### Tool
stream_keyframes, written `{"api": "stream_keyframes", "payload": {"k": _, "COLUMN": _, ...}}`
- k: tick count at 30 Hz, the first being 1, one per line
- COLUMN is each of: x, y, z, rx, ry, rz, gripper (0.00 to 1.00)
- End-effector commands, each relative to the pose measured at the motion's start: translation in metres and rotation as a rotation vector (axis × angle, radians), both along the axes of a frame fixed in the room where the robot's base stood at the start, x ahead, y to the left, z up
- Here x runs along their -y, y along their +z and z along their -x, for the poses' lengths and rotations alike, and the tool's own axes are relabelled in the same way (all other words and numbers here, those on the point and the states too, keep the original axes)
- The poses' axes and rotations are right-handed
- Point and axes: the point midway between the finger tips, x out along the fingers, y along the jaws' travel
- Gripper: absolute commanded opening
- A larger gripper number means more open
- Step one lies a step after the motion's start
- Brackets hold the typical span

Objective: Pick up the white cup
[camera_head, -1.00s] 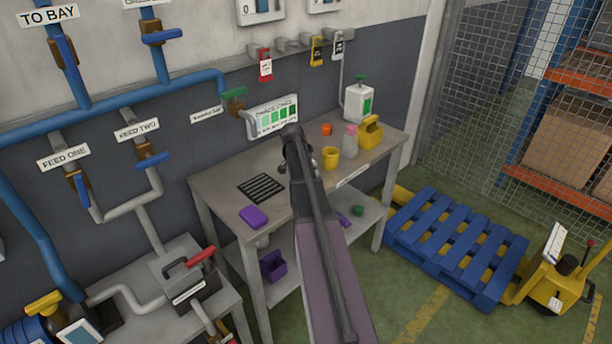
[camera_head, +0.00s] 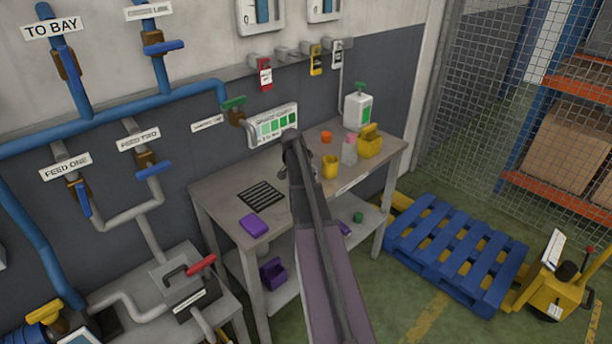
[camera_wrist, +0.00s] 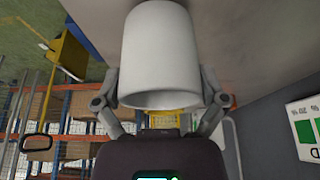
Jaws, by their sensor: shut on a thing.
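The white cup (camera_wrist: 160,50) fills the upper middle of the wrist view. Its open rim faces the lower edge of that picture, towards my palm. My gripper (camera_wrist: 160,84) has one finger against each side of the cup and is shut on it. In the head view my own arm covers the spot where the gripper is, and the cup cannot be seen there. Whether the cup touches the table cannot be told.
The workbench (camera_head: 222,194) bears a yellow cup (camera_head: 330,167), an orange cup (camera_head: 326,136), a pink-topped bottle (camera_head: 349,150), a yellow caddy (camera_head: 369,142), a white dispenser (camera_head: 358,110), a black grille (camera_head: 261,194) and a purple block (camera_head: 253,225). A blue pallet (camera_head: 455,245) stands right.

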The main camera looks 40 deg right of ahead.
Motion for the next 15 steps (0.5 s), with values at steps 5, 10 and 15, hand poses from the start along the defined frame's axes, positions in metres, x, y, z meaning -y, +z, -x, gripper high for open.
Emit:
{"api": "stream_keyframes", "payload": {"k": 5, "x": 0.0, "y": 0.02, "z": 0.0, "rx": 0.0, "ry": 0.0, "rz": 0.0, "gripper": 0.52}}
{"api": "stream_keyframes", "payload": {"k": 10, "x": -0.003, "y": 0.025, "z": 0.025, "rx": -0.001, "ry": -0.001, "rz": 0.0, "gripper": 0.52}}
{"api": "stream_keyframes", "payload": {"k": 15, "x": -0.006, "y": 0.029, "z": 0.066, "rx": 0.001, "ry": -0.002, "rz": 0.001, "gripper": 0.52}}
